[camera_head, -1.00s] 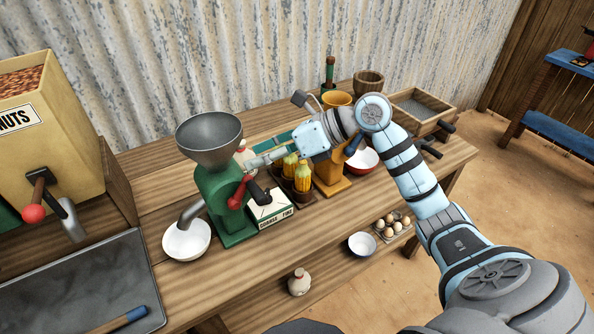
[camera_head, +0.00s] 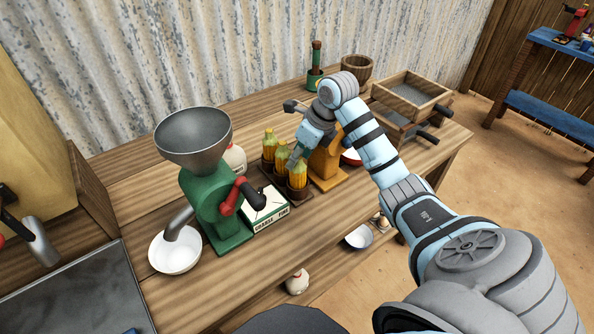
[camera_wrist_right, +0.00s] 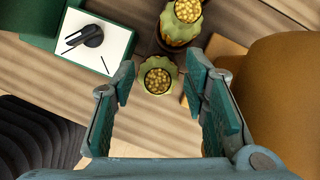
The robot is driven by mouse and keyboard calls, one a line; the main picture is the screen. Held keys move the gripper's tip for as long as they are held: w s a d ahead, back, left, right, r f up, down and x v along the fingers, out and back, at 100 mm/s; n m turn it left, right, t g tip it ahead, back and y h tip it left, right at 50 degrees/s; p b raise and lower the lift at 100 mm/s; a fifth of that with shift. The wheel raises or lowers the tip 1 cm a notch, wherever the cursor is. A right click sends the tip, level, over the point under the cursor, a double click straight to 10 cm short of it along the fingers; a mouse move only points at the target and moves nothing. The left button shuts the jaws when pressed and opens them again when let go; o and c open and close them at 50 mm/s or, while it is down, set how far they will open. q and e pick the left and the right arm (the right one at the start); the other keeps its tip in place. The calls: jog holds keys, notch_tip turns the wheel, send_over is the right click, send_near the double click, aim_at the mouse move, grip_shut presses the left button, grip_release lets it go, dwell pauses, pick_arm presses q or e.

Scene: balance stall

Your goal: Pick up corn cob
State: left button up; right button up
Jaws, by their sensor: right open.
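Three yellow corn cobs with green tops stand upright in a row in a dark wooden holder (camera_head: 301,193): the rear one (camera_head: 268,144), the middle one (camera_head: 281,157) and the front one (camera_head: 297,174). My right gripper (camera_head: 299,154) points down over the row from behind the front cob. In the right wrist view its open jaws (camera_wrist_right: 160,78) have one cob end (camera_wrist_right: 158,75) between the fingertips, apart from both. A second cob (camera_wrist_right: 182,22) shows beyond, at the top. My left gripper is out of view.
A green mill (camera_head: 207,195) with a red crank stands left of the cobs, beside a white-topped box (camera_head: 264,207). An orange mill (camera_head: 326,165) stands close on the right. A white bowl (camera_head: 175,252) is at the front left. The bench front is clear.

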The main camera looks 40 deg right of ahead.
jog(key=shift+w+a+f, duration=0.1)
jog(key=shift+f, duration=0.3)
grip_shut()
jog(key=shift+r, duration=0.15)
